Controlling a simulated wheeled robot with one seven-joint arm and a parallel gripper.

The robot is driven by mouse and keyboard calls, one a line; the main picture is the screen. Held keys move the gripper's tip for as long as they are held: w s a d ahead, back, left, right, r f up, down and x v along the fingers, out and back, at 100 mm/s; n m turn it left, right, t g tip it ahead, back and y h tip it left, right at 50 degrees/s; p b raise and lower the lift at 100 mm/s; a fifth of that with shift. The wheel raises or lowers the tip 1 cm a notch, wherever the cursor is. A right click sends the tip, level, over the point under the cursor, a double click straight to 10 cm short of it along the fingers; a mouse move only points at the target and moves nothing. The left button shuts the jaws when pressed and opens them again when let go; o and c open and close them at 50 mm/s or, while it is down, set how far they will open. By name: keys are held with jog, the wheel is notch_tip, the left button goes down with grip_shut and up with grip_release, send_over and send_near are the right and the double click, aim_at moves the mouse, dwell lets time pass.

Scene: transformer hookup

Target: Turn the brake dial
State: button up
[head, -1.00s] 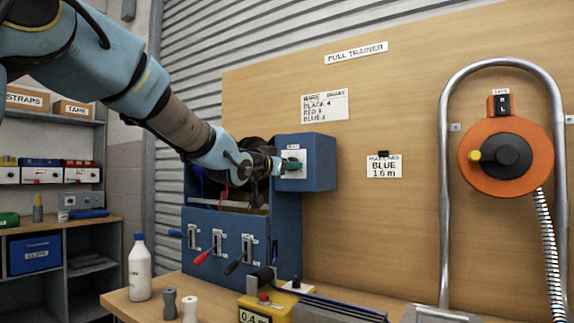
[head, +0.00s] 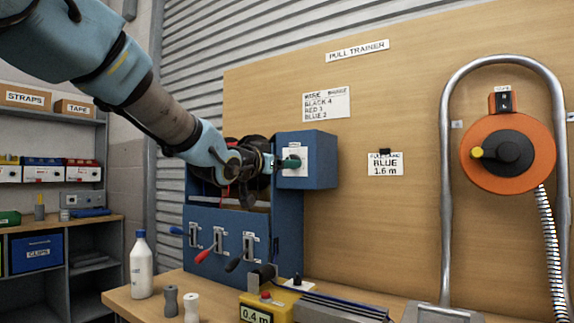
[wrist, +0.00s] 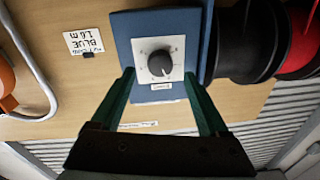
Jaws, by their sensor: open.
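The brake dial (wrist: 160,63) is a dark round knob with a pale pointer line on a white scale plate, fixed to a blue box (head: 322,160). In the wrist view, my gripper (wrist: 159,74) is open and empty. Its two green fingers stand apart, one to each side of the knob, with a gap between each finger and the knob. I cannot tell how deep the fingertips reach. In the head view, my gripper (head: 290,163) is at the white plate and hides the dial.
Below are levers with a red one (head: 208,254), and a yellow meter (head: 263,306) reading 0.4 m. Cable spools (wrist: 248,42) sit beside the box. A white bottle (head: 141,265) stands on the bench. An orange reel (head: 530,150) hangs at right.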

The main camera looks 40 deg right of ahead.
jog(key=v, duration=0.7)
dwell(0.3)
